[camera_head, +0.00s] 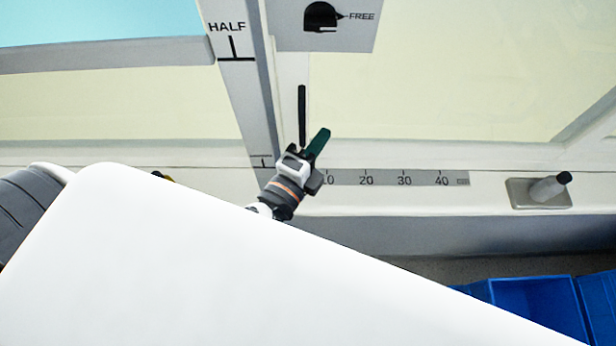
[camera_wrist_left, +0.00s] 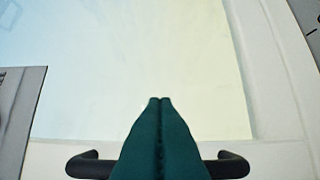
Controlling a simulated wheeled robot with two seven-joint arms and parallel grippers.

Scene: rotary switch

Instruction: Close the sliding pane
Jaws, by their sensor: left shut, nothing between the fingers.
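The sliding pane (camera_head: 440,80) is a pale yellow panel in a white frame, filling the upper right of the head view. A dark bar handle (camera_head: 302,115) stands on its left stile. My left gripper (camera_head: 320,138) has green fingers, shut and empty, just right of the handle's lower end. In the left wrist view the shut fingertips (camera_wrist_left: 160,100) cover the middle of the dark handle (camera_wrist_left: 228,168), whose ends show on both sides. I cannot tell whether they touch it. My right gripper is not in view.
A grey post (camera_head: 236,75) marked HALF stands left of the handle. A numbered scale strip (camera_head: 400,179) runs along the sill. Blue bins (camera_head: 540,302) are below right. A sign (camera_head: 322,22) reads FREE.

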